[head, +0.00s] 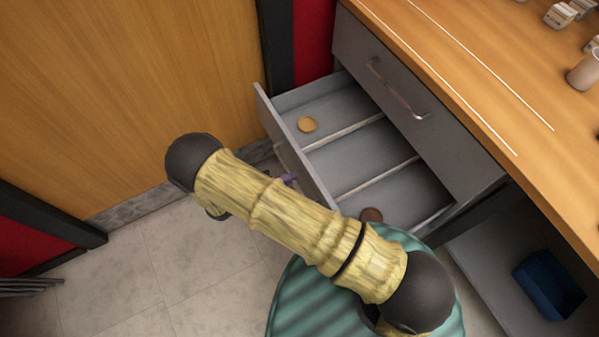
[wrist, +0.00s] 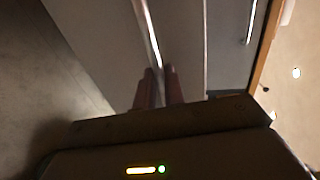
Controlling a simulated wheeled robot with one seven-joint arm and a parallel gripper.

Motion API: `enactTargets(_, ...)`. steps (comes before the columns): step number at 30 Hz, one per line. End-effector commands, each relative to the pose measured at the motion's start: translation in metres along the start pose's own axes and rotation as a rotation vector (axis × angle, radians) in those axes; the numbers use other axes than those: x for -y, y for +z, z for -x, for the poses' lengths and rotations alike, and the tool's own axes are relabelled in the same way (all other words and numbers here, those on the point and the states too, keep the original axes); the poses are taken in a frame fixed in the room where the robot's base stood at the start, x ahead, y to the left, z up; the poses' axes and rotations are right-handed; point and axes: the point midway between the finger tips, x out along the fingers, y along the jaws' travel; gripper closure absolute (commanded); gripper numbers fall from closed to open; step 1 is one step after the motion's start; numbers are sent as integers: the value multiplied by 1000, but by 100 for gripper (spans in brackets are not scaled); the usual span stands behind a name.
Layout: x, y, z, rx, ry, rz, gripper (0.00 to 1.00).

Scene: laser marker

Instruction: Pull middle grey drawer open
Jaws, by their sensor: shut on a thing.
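The middle grey drawer (head: 349,158) stands well out from the cabinet in the head view, its divided inside showing. In the wrist view, the drawer front (wrist: 100,40) carries a long metal handle (wrist: 148,35). My gripper (wrist: 160,77) is shut on this handle, one finger on each side. In the head view my arm covers part of the drawer front and hides most of the grip.
The closed top drawer (head: 412,100) is above, under a wooden counter (head: 480,75). A blue bin (head: 548,285) sits low at the right. A wooden panel (head: 120,90) stands at the left. Tiled floor (head: 110,270) is clear at the lower left.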

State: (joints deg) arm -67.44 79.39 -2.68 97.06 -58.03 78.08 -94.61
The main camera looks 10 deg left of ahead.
Motion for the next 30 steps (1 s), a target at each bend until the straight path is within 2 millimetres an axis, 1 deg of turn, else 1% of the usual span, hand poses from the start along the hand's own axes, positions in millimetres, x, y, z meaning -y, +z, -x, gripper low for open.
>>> enactTargets(3,-2,0,4,0,3,1,100)
enactTargets(12,-2,0,4,0,3,0,100)
enactTargets(13,-2,0,4,1,3,0,85)
enactTargets(14,-2,0,4,0,3,0,80)
enactTargets(15,-2,0,4,1,3,0,72)
enactTargets(16,-2,0,4,0,2,0,68)
enactTargets(30,-1,0,4,1,1,-1,68)
